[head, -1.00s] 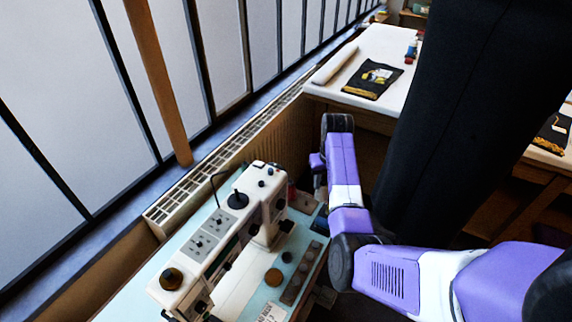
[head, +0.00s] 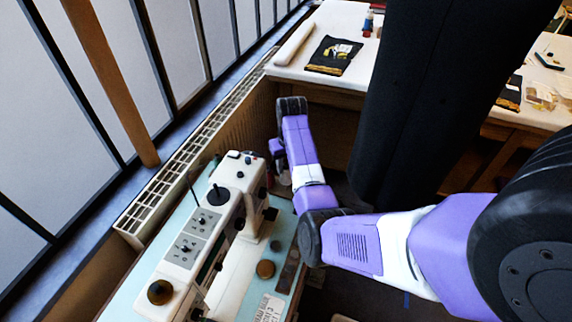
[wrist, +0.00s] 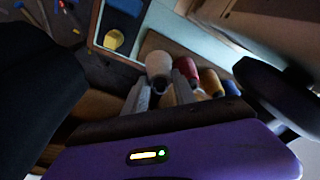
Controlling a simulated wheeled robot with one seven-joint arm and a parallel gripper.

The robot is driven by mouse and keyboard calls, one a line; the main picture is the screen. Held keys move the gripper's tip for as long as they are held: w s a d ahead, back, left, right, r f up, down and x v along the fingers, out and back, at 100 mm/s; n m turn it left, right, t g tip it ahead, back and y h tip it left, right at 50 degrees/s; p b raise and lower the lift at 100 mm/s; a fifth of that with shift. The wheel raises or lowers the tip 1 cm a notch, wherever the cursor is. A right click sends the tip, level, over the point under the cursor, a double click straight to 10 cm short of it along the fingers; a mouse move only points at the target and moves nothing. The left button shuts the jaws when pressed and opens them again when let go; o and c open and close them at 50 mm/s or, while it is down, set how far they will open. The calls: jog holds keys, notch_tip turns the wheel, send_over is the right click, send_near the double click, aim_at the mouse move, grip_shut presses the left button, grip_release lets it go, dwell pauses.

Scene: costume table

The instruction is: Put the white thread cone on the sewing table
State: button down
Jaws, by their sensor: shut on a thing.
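The white thread cone (wrist: 158,66) is between the two fingertips of my gripper (wrist: 161,88) in the wrist view, and the fingers are shut on it. In the head view my gripper (head: 279,150) points down by the far end of the sewing table, close to the sewing machine's end. A small pale shape under it may be the cone; it is too small to be sure. The sewing table (head: 178,222) has a pale blue top and shows at lower left. I cannot tell whether the cone touches anything below.
A white sewing machine (head: 212,225) fills much of the sewing table. Red (wrist: 187,68), tan (wrist: 211,81) and blue (wrist: 231,87) spools are close to the right of the held cone. A yellow object (wrist: 113,40) is in a tray. A dark column (head: 425,100) stands right of my arm.

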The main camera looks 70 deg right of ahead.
aim_at(287, 173)
jog(key=shift+f+b, duration=1.45)
jog(key=shift+f, duration=0.4)
jog(key=shift+f, duration=0.1)
jog(key=shift+s+p, duration=0.1)
jog(key=shift+p, duration=0.3)
jog(key=c, duration=0.9)
grip_release()
jog(key=shift+c, duration=0.2)
jog(key=shift+s+a+r+b, duration=0.1)
jog(key=shift+s+a+r, duration=0.05)
jog(key=shift+r, duration=1.1)
jog(key=shift+s+a+r+b, duration=0.1)
jog(key=shift+a+r+b, duration=0.1)
jog(key=shift+r, duration=1.1)
jog(key=shift+s+a+r+b, duration=0.1)
jog(key=shift+s+a+r, duration=0.05)
jog(key=shift+r, duration=1.1)
